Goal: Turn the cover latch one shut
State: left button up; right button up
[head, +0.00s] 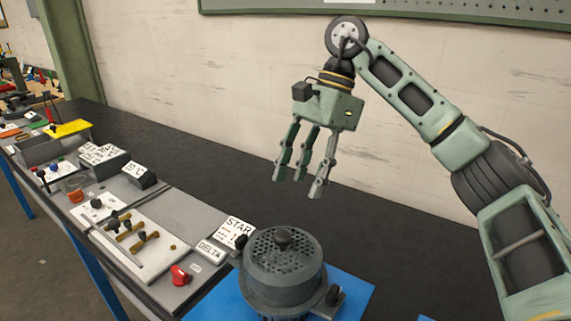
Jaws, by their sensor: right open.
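A round dark grey housing with a perforated cover (265,258) and a black knob on top stands on a blue mat at the front middle. A black latch-like knob (333,295) sits on a tab at the housing's right side. Another small dark knob (241,241) shows at its upper left, by the sign. Which one is latch one, and whether either is turned shut, I cannot tell. My right gripper (298,184) hangs above and behind the housing, fingers pointing down, open and empty, clear of everything. My left gripper is not in view.
A STAR sign (235,231) and a DELTA sign (209,250) stand left of the housing. A red knob (180,275) and a white panel (132,247) with brass parts lie further left. The dark bench top (230,180) behind is clear up to the wall.

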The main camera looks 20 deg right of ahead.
aim_at(241, 241)
jog(key=k+j, duration=0.25)
jog(key=k, duration=0.2)
jog(key=k+j, duration=0.25)
jog(key=k, duration=0.25)
jog(key=k+j, duration=0.3)
jog(key=k, duration=0.15)
